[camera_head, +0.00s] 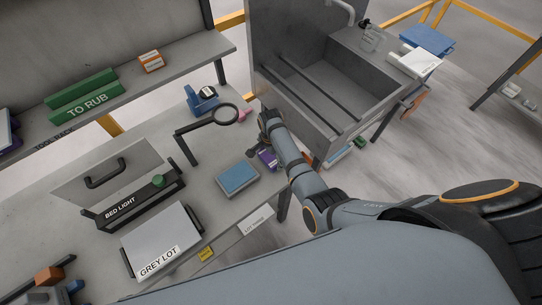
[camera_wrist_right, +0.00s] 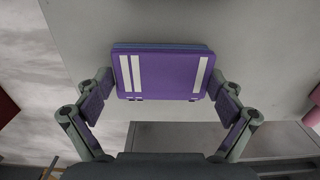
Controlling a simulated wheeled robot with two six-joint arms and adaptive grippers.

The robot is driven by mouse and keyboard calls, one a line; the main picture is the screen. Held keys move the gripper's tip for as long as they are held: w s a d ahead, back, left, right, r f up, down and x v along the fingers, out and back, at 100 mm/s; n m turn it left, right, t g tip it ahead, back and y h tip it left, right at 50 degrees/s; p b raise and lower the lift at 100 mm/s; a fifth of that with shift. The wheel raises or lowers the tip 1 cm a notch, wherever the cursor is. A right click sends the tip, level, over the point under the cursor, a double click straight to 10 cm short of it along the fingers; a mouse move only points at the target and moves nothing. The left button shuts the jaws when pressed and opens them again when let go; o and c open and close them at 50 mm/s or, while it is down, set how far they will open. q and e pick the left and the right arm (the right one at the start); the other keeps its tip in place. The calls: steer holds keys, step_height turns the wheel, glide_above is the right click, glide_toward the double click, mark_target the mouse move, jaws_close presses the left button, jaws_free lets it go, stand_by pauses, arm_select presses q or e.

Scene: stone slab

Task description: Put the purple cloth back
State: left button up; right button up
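The purple cloth (camera_wrist_right: 165,75) is a folded purple block with white stripes, lying on the grey worktop. In the head view the purple cloth (camera_head: 267,158) shows near the right end of the worktop, partly hidden by my right arm. My right gripper (camera_wrist_right: 162,82) is over it, one finger at each short side. The fingers stand wide apart, fingertips close to the cloth's edges; a narrow gap shows beside the pads. It also shows, small and partly hidden, in the head view (camera_head: 264,152). My left gripper is not in view.
A ring magnifier (camera_head: 226,114) and a pink thing (camera_head: 243,114) are behind. The grey lot box (camera_head: 160,238) and bed light (camera_head: 140,200) stand left. A sink (camera_head: 335,85) is beyond the worktop.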

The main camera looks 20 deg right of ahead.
steer(key=shift+o, duration=0.3)
steer(key=shift+w+d, duration=0.1)
steer(key=shift+w, duration=0.05)
steer(key=shift+r, duration=0.2)
step_height(320, 180, up, 4)
steer(key=p, duration=0.4)
steer(key=shift+r, duration=0.2)
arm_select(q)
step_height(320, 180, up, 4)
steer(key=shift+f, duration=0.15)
arm_select(e)
step_height(320, 180, up, 8)
steer(key=shift+f, duration=0.2)
